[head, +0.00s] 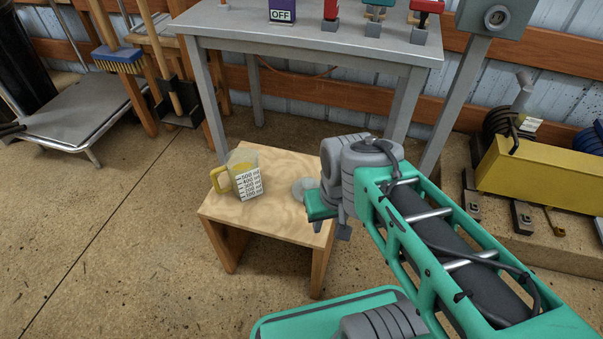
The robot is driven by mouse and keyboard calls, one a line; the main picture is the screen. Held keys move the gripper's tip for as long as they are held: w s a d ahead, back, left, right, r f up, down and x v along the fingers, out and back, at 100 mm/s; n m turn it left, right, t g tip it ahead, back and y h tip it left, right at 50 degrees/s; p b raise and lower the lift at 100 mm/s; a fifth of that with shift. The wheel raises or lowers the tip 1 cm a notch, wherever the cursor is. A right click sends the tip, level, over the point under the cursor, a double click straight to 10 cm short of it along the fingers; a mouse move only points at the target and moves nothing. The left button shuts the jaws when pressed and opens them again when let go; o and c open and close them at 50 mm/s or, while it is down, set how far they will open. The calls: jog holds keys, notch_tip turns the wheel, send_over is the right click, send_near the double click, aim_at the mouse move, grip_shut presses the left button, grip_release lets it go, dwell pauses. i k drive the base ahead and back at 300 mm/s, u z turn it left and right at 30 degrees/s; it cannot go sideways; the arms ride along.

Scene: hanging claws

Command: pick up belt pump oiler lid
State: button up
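A small grey round object (303,188), which looks like the lid, lies on the right part of a low wooden stool (272,219). My arm partly covers it, so its full shape is hidden. My gripper (331,225) is over the right edge of the stool, just right of the grey object in the picture. Its fingers are mostly hidden by my wrist, and I cannot tell whether they are open or touch anything.
A yellow measuring jug (241,175) stands on the stool, left of the grey object. A grey metal table (310,37) with coloured devices stands behind. A yellow box (533,176) and small metal parts sit at right. The floor at left front is clear.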

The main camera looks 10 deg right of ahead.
aim_at(303, 183)
jog(key=k, duration=0.5)
jog(key=u, duration=4.7)
jog(key=k, duration=1.5)
jog(key=z, duration=0.7)
